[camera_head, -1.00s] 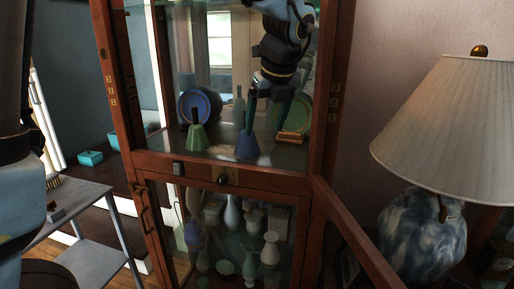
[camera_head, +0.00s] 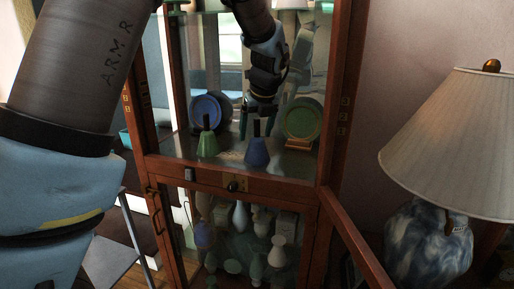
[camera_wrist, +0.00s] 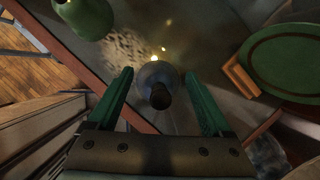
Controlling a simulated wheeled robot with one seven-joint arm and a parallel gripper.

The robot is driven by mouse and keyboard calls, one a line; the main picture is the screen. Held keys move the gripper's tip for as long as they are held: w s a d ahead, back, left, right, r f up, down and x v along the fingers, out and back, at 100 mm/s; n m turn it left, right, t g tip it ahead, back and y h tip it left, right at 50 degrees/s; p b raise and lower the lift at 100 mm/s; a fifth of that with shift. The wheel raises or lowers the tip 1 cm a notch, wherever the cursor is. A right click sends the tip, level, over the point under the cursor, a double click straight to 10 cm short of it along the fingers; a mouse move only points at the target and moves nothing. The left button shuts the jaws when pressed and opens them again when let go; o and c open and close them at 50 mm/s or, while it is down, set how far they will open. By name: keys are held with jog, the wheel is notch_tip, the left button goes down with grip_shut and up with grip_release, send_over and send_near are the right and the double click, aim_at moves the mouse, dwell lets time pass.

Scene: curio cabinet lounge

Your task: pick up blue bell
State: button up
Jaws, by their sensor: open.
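The blue bell (camera_head: 257,153) stands upright on the cabinet's upper shelf, with a dark handle on top. In the wrist view the blue bell (camera_wrist: 157,75) is seen from above, between the ends of the two green fingers.
A green bell (camera_head: 207,144) stands left of the blue bell. A blue plate (camera_head: 207,110) and a green plate on a stand (camera_head: 303,119) are behind. The lower compartment holds several vases.

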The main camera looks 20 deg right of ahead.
jog(key=shift+w+f, duration=0.2)
jog(key=shift+f, duration=0.3)
grip_shut()
dwell(0.3)
